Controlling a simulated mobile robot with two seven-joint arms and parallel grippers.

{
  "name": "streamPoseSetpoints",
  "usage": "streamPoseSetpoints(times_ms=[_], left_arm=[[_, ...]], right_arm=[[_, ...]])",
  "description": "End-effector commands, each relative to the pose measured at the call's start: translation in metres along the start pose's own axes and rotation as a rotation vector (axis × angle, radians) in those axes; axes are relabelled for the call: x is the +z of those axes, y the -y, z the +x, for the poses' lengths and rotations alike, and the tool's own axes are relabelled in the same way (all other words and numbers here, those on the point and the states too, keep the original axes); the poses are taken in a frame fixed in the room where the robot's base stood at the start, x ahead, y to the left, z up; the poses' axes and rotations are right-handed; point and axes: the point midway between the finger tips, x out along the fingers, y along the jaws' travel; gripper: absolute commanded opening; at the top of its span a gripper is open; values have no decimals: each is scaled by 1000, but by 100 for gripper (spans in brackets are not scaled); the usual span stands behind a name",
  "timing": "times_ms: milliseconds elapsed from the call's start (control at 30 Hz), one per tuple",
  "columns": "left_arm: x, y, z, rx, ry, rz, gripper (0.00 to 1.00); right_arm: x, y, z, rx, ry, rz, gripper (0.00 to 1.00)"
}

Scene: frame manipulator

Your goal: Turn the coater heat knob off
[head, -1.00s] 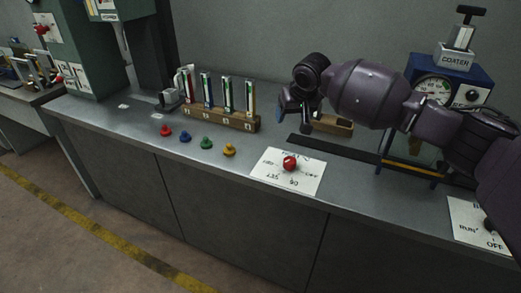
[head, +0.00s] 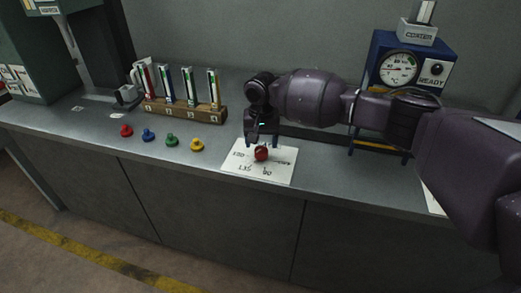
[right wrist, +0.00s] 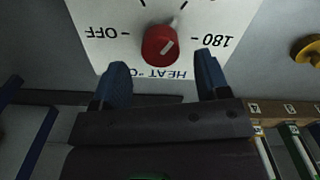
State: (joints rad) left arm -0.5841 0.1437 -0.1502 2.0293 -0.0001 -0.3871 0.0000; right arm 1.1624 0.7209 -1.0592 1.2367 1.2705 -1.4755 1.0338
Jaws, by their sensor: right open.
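The red heat knob (head: 261,153) stands on a white dial plate (head: 236,168) near the counter's front edge. The plate is marked OFF on the right and 180 on the left in the head view. In the right wrist view the plate is upside down, and the knob (right wrist: 157,47) has a slanted white line, not pointing straight at OFF. My right gripper (head: 262,138) is open just behind and above the knob. In the right wrist view its blue fingertips (right wrist: 163,76) are spread either side of the knob's near side, apart from it. My left gripper is not in view.
The blue coater unit (head: 408,62) with gauge stands behind my right arm. A wooden rack (head: 185,112) with several coloured tubes is to the left. Red, blue, green and yellow knobs (head: 196,145) line the counter left of the plate.

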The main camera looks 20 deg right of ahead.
Motion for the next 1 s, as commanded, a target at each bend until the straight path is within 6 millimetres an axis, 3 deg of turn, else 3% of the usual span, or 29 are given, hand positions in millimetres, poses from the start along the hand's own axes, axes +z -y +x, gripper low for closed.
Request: streamPoseSetpoints(times_ms=[33, 200, 633, 967, 1000], left_arm=[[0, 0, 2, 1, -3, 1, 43], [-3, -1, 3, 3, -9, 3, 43], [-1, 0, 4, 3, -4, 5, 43], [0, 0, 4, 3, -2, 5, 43], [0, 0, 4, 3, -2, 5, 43]], right_arm=[[0, 0, 11, 1, 3, 0, 69], [0, 0, 27, 0, 1, -1, 69], [0, 0, 33, -1, -1, -1, 69], [0, 0, 33, -1, -1, -1, 20], [0, 0, 33, -1, -1, -1, 19]])
